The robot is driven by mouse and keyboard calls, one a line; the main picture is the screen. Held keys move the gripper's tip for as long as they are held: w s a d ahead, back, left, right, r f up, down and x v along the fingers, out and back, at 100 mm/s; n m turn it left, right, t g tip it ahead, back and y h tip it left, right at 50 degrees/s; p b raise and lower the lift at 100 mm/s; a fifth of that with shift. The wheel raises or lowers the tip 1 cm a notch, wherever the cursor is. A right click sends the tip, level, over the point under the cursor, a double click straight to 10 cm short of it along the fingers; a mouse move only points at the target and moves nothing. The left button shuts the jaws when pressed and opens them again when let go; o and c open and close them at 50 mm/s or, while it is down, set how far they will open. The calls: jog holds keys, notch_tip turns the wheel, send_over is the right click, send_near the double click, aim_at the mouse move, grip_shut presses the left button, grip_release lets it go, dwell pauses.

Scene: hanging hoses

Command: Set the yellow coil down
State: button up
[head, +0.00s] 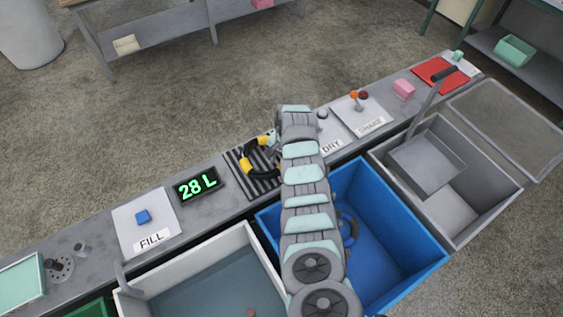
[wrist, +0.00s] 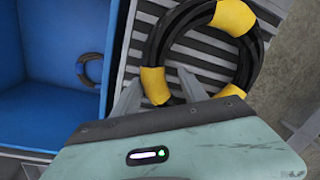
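The yellow coil, a black hose ring with yellow bands (head: 247,166), lies on the dark ribbed rack (head: 238,171) on the counter. My arm hides its right part in the head view. In the wrist view the coil (wrist: 154,84) lies flat on the grey slats (wrist: 200,42). My gripper (wrist: 158,78) has its two fingers apart, one on each side of the near yellow band, with small gaps showing. In the head view my arm hides most of the gripper.
A blue bin (head: 402,283) stands in front of the counter with a dark coil (head: 348,228) inside. A pale bin and a grey bin flank it. A "28 L" display (head: 197,185) and a FILL pad (head: 128,216) are left of the rack.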

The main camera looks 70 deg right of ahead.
jog(key=r, duration=0.4)
jog(key=s+r, duration=0.1)
jog(key=r, duration=0.7)
jog(key=shift+s+a, duration=0.1)
jog(key=shift+s, duration=0.1)
